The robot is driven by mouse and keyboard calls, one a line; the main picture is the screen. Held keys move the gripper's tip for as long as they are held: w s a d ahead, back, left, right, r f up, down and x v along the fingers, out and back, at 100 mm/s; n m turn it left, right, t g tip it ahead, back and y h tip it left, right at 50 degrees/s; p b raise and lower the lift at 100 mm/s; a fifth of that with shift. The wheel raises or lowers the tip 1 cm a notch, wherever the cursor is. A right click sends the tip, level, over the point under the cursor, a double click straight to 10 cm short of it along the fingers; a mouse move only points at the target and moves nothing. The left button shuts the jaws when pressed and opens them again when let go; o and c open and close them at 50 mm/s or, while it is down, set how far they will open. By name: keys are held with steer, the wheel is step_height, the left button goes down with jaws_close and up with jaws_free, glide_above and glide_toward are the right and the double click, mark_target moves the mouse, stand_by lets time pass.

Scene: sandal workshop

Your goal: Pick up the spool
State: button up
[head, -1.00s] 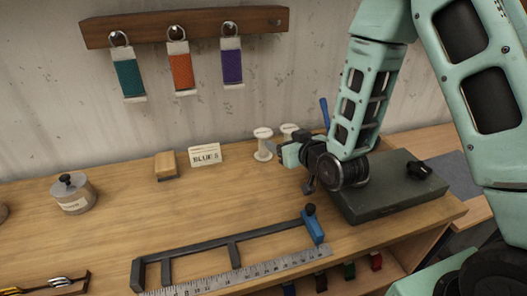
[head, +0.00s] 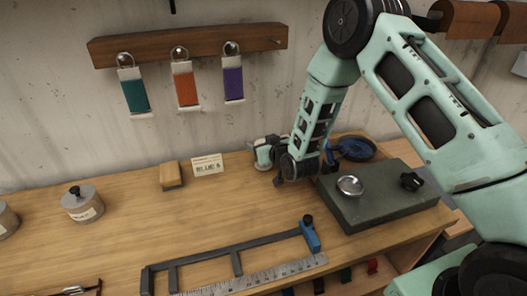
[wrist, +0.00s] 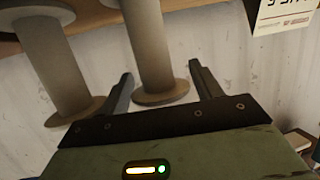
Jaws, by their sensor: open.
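Two pale grey spools with brown flanges show in the wrist view, which looks upside down. One spool (wrist: 152,45) stands between the two spread fingers of my gripper (wrist: 160,72), with gaps seen on both sides. The other spool (wrist: 52,62) is outside the fingers, to the left. My gripper is open and nothing is clamped.
A "BLUE" card (head: 208,165) and a wooden block (head: 171,175) stand left of the gripper. A dark green slab (head: 385,205) with a metal dish (head: 350,186) lies right. A blue round object (head: 355,149) is behind. A frame tool (head: 230,246) and ruler lie in front.

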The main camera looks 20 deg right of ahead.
steer(key=shift+w+a+f, duration=0.1)
steer(key=shift+w+f, duration=0.05)
steer(key=shift+w, duration=0.3)
steer(key=c, duration=0.7)
